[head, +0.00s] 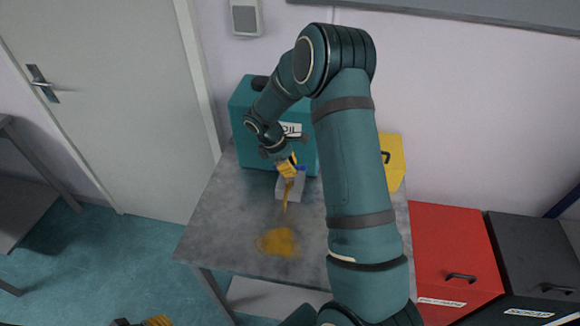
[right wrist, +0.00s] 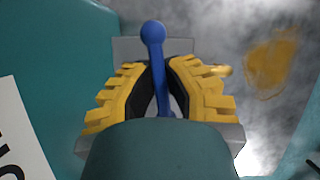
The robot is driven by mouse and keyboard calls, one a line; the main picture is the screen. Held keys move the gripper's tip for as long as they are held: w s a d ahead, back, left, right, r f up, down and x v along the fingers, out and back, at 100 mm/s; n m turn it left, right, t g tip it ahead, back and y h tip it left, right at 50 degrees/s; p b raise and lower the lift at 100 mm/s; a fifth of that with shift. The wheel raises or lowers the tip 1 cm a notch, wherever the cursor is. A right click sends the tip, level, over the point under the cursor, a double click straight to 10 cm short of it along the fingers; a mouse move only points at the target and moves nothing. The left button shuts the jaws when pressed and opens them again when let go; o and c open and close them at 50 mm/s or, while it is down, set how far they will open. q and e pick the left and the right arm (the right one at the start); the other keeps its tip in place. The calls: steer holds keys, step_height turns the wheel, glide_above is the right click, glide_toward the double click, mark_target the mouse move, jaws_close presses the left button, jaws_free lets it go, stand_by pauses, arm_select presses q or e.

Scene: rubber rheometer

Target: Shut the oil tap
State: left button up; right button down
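The teal oil box (head: 244,127), with a label partly hidden by my arm, stands at the back of the metal table. In the head view my right gripper (head: 288,168) covers most of the tap. A thin amber oil stream (head: 286,198) shows below it. My left gripper (head: 157,321) is only partly visible at the bottom edge; its fingertips are cut off.
An amber oil puddle (head: 277,242) lies on the metal table (head: 225,215). A grey block-like part (head: 290,187) sits under the tap. A yellow container (head: 394,160) stands behind my right arm. Red (head: 452,248) and dark (head: 530,250) bins stand to the right.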

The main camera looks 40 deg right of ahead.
steer(key=shift+m, duration=1)
steer(key=shift+g, duration=0.3)
steer(key=c, duration=1)
jaws_free()
steer(key=v, duration=1.2)
steer(key=shift+s+d, duration=0.1)
steer(key=shift+d, duration=0.15)
